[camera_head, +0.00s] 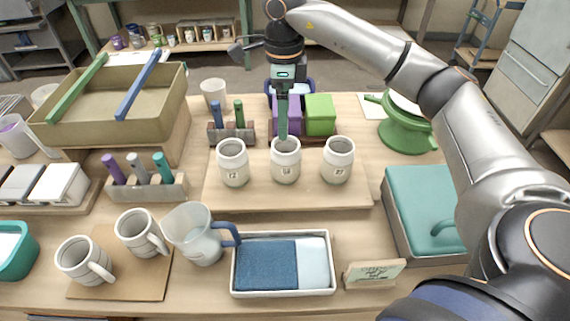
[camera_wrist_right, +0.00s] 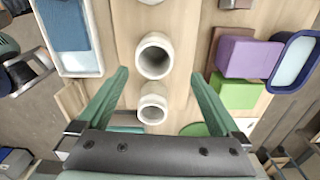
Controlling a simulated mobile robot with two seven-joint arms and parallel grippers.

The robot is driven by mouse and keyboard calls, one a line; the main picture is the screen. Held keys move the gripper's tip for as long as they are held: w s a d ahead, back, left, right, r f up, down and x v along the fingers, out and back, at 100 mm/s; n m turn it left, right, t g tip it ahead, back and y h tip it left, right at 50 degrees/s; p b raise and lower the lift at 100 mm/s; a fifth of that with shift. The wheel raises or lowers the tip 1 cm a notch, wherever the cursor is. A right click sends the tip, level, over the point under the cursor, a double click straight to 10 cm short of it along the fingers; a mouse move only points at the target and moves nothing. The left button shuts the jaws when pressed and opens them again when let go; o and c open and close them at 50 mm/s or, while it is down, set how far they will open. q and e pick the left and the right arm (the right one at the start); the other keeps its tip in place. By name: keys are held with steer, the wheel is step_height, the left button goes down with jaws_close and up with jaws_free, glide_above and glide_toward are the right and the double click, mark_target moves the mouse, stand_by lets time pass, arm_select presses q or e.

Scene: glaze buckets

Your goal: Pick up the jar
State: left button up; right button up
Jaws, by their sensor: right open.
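Three white jars with small dark labels stand upright in a row on a raised wooden board (camera_head: 290,197): a left jar (camera_head: 233,163), a middle jar (camera_head: 286,163) and a right jar (camera_head: 337,161). My right gripper (camera_head: 283,133) points down over the middle jar, its green finger overlapping the jar's rim. In the right wrist view, my gripper (camera_wrist_right: 161,73) is open and empty. The middle jar (camera_wrist_right: 156,56) and the right jar (camera_wrist_right: 152,103) show below, between the lines of its fingers, without visible contact. The left jar is mostly cut off. My left gripper is out of view.
Behind the jars stand a purple box (camera_head: 287,113), a green box (camera_head: 320,114) and a tool holder (camera_head: 231,134). A teal-lidded box (camera_head: 421,200) is at right.

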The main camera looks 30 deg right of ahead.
mark_target(284, 151)
steer(key=shift+s+a+f+b, duration=0.2)
steer(key=shift+f+b, duration=0.2)
steer(key=shift+f, duration=0.2)
steer(key=shift+s+a+f+b, duration=0.15)
steer(key=shift+f+b, duration=0.2)
steer(key=shift+f, duration=0.2)
steer(key=shift+d+f, duration=0.15)
steer(key=shift+f, duration=0.45)
step_height(284, 151, down, 6)
steer(key=shift+f, duration=0.1)
steer(key=f, duration=0.4)
steer(key=shift+s+d+f, duration=0.1)
steer(key=shift+s+f, duration=0.1)
steer(key=shift+f, duration=0.55)
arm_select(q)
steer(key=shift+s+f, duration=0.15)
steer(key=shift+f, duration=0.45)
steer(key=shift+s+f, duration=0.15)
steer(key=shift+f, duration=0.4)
arm_select(e)
steer(key=shift+r, duration=0.1)
steer(key=c, duration=1.4)
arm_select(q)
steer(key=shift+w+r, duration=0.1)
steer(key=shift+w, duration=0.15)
arm_select(e)
steer(key=shift+c, duration=0.2)
